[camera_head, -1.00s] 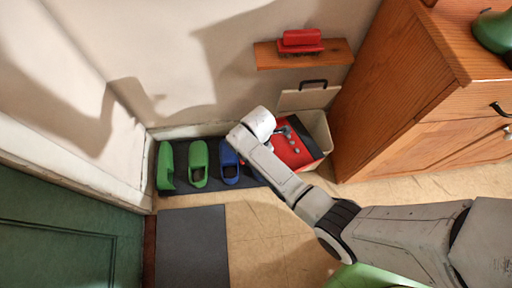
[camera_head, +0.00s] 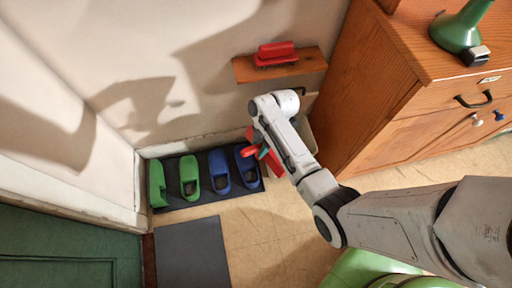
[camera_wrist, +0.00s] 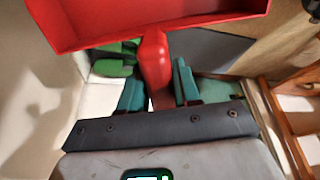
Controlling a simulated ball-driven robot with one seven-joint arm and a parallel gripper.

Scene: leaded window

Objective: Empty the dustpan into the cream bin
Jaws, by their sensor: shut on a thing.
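My gripper (camera_wrist: 158,90) is shut on the handle of the red dustpan (camera_wrist: 152,14); its teal fingers lie on either side of the handle. In the head view my gripper (camera_head: 263,152) is small, and the dustpan (camera_head: 274,163) is mostly hidden behind my arm. The wrist view shows the pan cut off at the top, with no debris visible on the part in view. The cream bin (camera_head: 308,131) stands against the cabinet, largely covered by my arm, so its inside and the pan's exact place relative to its opening cannot be told.
The wooden cabinet (camera_head: 345,85) stands close on the right. A wall shelf (camera_head: 305,66) with a red brush (camera_head: 276,54) is above the bin. Green and blue clogs (camera_head: 219,172) stand on a dark mat (camera_head: 207,200) at left. A grey mat (camera_head: 190,255) lies nearer.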

